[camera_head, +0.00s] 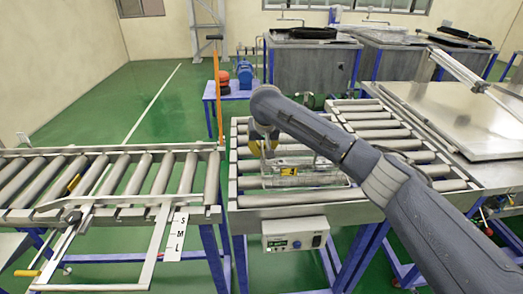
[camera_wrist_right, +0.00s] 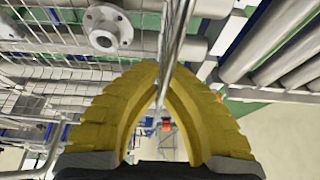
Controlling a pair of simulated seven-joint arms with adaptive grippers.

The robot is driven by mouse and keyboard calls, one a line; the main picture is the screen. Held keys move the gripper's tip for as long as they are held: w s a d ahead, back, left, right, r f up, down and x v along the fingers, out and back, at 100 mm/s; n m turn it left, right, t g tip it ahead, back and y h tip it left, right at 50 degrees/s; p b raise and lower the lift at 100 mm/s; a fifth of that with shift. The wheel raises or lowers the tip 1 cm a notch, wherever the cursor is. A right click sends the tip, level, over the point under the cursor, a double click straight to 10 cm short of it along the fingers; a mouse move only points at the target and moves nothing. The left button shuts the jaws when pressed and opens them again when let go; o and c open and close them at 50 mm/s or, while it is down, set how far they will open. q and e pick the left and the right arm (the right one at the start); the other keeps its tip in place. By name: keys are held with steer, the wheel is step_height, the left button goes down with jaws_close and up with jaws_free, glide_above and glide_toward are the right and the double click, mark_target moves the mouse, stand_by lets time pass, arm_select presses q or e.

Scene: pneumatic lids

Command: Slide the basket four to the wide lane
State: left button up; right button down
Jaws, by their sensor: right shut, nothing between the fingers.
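A wire basket (camera_head: 322,176) with a yellow tag sits on the right-hand roller conveyor (camera_head: 275,202); I cannot read the tag's number. My right gripper (camera_head: 264,152) is at the basket's left side, its yellow fingers pointing down. In the wrist view the right gripper (camera_wrist_right: 163,75) is shut and empty, its tips together close to a metal rod. The basket's wire mesh (camera_wrist_right: 60,68) fills the left there; whether the fingers touch it I cannot tell. My arm hides part of the basket's far side. My left gripper is not in view.
A left roller conveyor (camera_head: 100,214) with an S-M-L scale (camera_head: 175,236) and a metal guide frame stands across a narrow gap. An orange post (camera_head: 217,95) rises by the gap. A control box (camera_head: 295,234) hangs below the right conveyor. A flanged grey part (camera_wrist_right: 107,27) shows behind the mesh.

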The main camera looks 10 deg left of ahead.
steer(key=c, duration=2.1)
jaws_free()
steer(key=shift+d, duration=0.1)
steer(key=o, duration=0.6)
steer(key=v, duration=1.2)
steer(key=shift+r, duration=0.1)
steer(key=shift+w, duration=0.1)
